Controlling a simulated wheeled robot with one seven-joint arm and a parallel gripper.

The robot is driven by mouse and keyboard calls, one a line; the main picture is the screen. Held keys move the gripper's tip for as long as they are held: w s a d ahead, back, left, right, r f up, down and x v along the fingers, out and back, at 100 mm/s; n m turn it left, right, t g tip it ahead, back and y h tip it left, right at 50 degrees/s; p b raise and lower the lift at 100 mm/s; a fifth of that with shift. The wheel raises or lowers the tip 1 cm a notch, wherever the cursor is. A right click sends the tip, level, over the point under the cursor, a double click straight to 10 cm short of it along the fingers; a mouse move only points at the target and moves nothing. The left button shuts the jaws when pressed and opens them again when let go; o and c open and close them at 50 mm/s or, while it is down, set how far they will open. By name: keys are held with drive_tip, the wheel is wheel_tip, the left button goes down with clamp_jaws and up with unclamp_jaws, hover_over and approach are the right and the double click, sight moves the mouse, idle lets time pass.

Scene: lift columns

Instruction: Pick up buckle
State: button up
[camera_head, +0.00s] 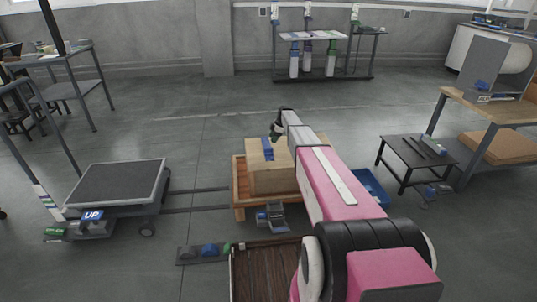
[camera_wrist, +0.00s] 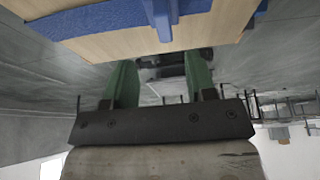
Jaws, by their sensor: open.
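A light wooden box (camera_head: 275,180) stands on a wooden pallet in the head view. A blue piece (camera_head: 268,149), perhaps the buckle, lies on its top. In the wrist view the box (camera_wrist: 110,42) fills the top edge, with a broad blue band (camera_wrist: 85,18) and a narrower blue bar (camera_wrist: 161,18) that may be the buckle. My gripper (camera_head: 276,134) is beside the far part of the blue piece in the head view. Its two green fingers stand apart in the wrist view (camera_wrist: 160,62), with nothing between them. The exact gap to the blue piece cannot be told.
The pallet (camera_head: 239,186) surrounds the box's base. A blue bin (camera_head: 371,187) stands right of my arm. A low dark table (camera_head: 418,155) is farther right. A flat dark lift platform (camera_head: 117,184) is at left. Floor between platform and pallet is mostly clear, crossed by two rails.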

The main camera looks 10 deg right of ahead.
sight(269, 151)
drive_tip(key=x, duration=0.8)
drive_tip(key=shift+s+f, duration=0.2)
drive_tip(key=shift+s, duration=0.05)
drive_tip(key=c, duration=0.7)
